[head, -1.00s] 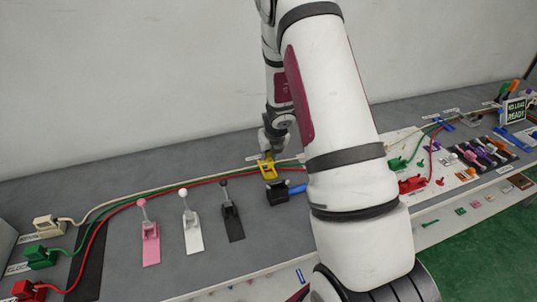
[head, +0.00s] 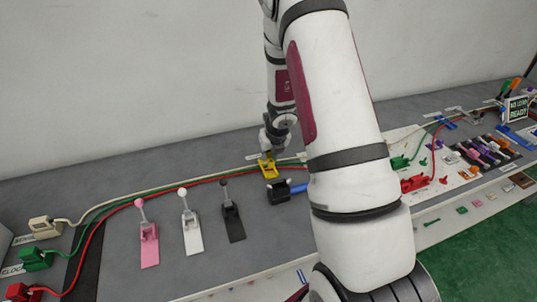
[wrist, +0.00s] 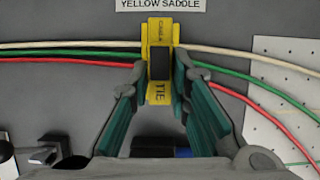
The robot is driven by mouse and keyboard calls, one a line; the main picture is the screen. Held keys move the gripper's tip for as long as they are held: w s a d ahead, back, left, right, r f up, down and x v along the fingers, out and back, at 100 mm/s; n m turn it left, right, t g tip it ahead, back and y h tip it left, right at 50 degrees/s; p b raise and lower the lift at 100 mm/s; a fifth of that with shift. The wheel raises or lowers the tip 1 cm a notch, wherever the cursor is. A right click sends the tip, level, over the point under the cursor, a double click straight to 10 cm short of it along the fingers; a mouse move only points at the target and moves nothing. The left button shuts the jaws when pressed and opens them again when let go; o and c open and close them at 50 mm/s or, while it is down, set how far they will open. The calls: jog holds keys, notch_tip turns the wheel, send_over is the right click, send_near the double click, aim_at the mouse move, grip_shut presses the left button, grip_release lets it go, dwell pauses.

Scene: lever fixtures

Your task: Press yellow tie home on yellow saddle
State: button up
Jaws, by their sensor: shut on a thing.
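The yellow tie (wrist: 159,94), marked TIE, is between my gripper's two teal-padded fingers in the wrist view. My gripper (wrist: 161,68) is shut on it. The yellow saddle (wrist: 147,38) is just beyond, under its printed label, with the cream, green and red cables running to it from both sides. Tie and saddle overlap in this view, so I cannot tell how deep the tie sits. In the head view my gripper (head: 268,150) points down over the yellow parts (head: 269,168), which merge into one small shape.
A black block (head: 279,191) with a blue handle stands just in front of the yellow parts. Pink, white and black levers (head: 184,220) stand to the left. A white board (head: 455,165) with red and green fittings lies to the right.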

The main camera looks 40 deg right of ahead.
aim_at(270, 159)
jog(key=shift+f+b, duration=1.7)
jog(key=shift+b, duration=1.25)
dwell(0.5)
jog(key=o, duration=1.4)
jog(key=shift+r, duration=0.2)
jog(key=shift+r+p, duration=0.8)
jog(key=shift+p, duration=0.85)
jog(key=shift+s+r+p, duration=0.1)
jog(key=shift+r+p, duration=1.3)
jog(key=shift+p, duration=1.5)
jog(key=shift+r+p, duration=0.25)
jog(key=shift+p, duration=0.1)
jog(key=shift+r+p, duration=0.75)
jog(key=shift+p, duration=0.2)
jog(key=shift+r, duration=0.1)
